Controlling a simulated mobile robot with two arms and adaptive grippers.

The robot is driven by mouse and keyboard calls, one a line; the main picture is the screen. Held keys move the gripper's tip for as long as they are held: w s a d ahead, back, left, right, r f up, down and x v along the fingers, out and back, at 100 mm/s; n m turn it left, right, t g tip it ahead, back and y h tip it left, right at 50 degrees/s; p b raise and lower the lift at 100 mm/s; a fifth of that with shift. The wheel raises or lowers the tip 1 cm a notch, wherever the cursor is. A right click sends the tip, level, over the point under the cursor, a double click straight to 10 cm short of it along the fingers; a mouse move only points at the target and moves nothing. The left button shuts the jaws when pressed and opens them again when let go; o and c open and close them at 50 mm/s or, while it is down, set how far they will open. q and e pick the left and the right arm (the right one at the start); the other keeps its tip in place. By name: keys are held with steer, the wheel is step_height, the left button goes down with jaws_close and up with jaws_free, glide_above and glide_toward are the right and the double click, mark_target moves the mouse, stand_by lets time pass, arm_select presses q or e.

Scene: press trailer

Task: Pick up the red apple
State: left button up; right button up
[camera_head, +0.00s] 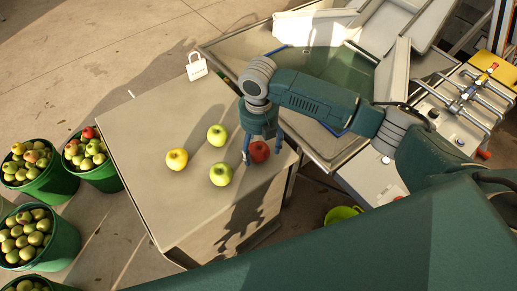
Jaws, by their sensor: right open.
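The red apple (259,152) sits on the tabletop near its right edge, partly behind a finger of my gripper. My right gripper (262,152) comes down over it with its fingers on both sides, open. Whether the fingers touch the apple I cannot tell. My left gripper is not in view.
A yellow apple (177,159) and two green apples (217,135) (220,174) lie left of the red one on the table (145,130). A white tag-like object (196,67) stands at the far edge. Green buckets of apples (100,176) stand left. Metal trays (355,75) are at the back right.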

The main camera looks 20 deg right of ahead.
mark_target(259, 146)
steer(key=shift+f, duration=1.15)
steer(key=c, duration=1.4)
steer(key=shift+o, duration=0.2)
steer(key=shift+r, duration=0.15)
steer(key=shift+w+r, duration=0.1)
steer(key=shift+r, duration=0.45)
arm_select(q)
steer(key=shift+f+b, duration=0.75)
steer(key=shift+b, duration=0.25)
arm_select(e)
step_height(259, 146, up, 19)
